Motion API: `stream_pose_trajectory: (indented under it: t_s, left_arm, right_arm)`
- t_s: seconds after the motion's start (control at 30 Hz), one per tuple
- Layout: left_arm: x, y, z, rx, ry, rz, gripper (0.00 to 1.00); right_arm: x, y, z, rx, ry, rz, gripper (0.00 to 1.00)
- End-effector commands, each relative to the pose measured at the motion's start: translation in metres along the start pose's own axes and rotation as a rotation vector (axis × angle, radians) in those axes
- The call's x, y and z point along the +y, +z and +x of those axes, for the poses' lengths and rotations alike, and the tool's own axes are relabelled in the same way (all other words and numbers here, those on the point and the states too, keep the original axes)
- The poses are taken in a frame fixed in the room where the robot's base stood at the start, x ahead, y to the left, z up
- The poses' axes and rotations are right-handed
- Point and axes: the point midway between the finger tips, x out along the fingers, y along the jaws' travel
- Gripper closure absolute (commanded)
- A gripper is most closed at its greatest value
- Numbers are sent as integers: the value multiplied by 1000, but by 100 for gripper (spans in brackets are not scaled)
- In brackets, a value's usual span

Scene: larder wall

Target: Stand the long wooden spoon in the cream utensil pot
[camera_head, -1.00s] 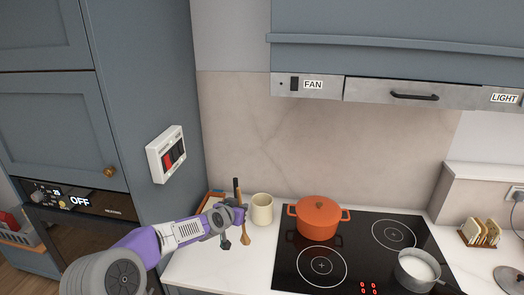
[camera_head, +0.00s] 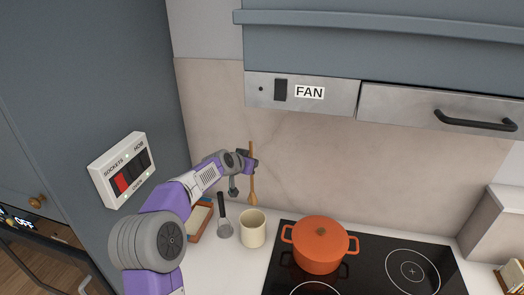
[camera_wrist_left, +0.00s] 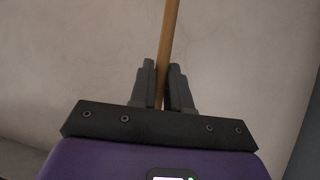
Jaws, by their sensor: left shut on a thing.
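The long wooden spoon (camera_head: 252,186) hangs about upright in my left gripper (camera_head: 251,163), its wider end down. That end shows just above the far rim of the cream utensil pot (camera_head: 252,232) in the head view; I cannot tell its exact depth. The pot stands upright on the counter, left of the hob, and no utensil sticks out of it. In the left wrist view the fingers (camera_wrist_left: 161,88) are shut on the spoon's thin handle (camera_wrist_left: 171,35). My right gripper is not in view.
A black-handled metal utensil (camera_head: 222,207) is just left of the pot. A wooden-edged tray (camera_head: 200,225) lies further left. An orange lidded casserole (camera_head: 319,245) stands on the black hob (camera_head: 375,268) to the right. A switch panel (camera_head: 123,170) is on the left cabinet side.

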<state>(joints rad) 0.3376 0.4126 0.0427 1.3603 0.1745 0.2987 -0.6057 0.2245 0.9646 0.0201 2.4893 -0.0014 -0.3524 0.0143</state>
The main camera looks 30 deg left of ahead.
Motion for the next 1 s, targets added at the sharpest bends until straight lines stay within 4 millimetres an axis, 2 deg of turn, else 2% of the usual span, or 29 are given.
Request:
stream_pose_trajectory:
  t_s: [0.37, 1.0]
  left_arm:
    - [0, 8, 5, -2, -1, 0, 100]
    - [-1, 51, 31, -2, -1, 0, 100]
  right_arm:
    - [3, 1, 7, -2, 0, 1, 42]
    - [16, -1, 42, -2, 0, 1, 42]
